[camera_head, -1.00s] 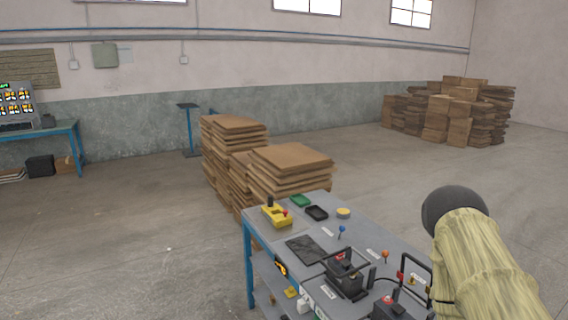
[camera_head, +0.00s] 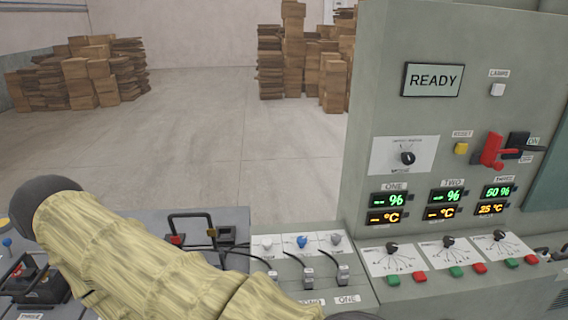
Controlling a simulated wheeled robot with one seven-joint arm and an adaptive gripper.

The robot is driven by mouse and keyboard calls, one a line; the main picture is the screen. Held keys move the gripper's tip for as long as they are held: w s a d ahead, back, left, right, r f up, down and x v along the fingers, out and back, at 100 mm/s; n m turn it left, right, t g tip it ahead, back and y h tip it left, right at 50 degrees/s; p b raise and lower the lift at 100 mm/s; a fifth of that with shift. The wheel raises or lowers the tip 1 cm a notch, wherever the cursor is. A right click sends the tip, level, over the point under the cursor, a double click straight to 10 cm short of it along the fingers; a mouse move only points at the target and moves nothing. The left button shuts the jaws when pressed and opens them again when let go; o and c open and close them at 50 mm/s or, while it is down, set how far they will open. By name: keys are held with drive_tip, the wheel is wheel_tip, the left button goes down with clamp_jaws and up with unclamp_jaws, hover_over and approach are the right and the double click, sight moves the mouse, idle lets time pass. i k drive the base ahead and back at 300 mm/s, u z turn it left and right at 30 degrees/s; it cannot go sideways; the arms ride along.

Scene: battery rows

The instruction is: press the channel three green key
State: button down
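The channel three green key (camera_head: 511,263) is a small green button at the right of the sloped console, just left of a red key (camera_head: 531,260). Above it is a dark selector knob (camera_head: 499,235). The display labelled THREE (camera_head: 496,191) reads about 50 % and 25 °C, while ONE and TWO show dashes. Other green keys sit under channel one (camera_head: 393,280) and channel two (camera_head: 456,272). My sleeved arm crosses the lower left of the view, well left of the keys. My gripper is not visible.
The grey cabinet carries a READY screen (camera_head: 432,80), a yellow button (camera_head: 461,148) and a red lever switch (camera_head: 493,150). Cables and plugs (camera_head: 308,275) stand on the bench left of the keys. Cardboard stacks (camera_head: 300,60) are far behind; the floor between is open.

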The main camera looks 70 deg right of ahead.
sight(510, 262)
drive_tip(key=u, duration=0.1)
drive_tip(key=k, duration=0.65)
drive_tip(key=u, duration=1.15)
drive_tip(key=i, duration=0.7)
drive_tip(key=z, duration=1.25)
drive_tip(key=i, duration=0.25)
drive_tip(key=z, duration=1.5)
drive_tip(key=i, duration=0.35)
drive_tip(key=z, duration=1.8)
drive_tip(key=i, duration=0.65)
drive_tip(key=z, duration=0.75)
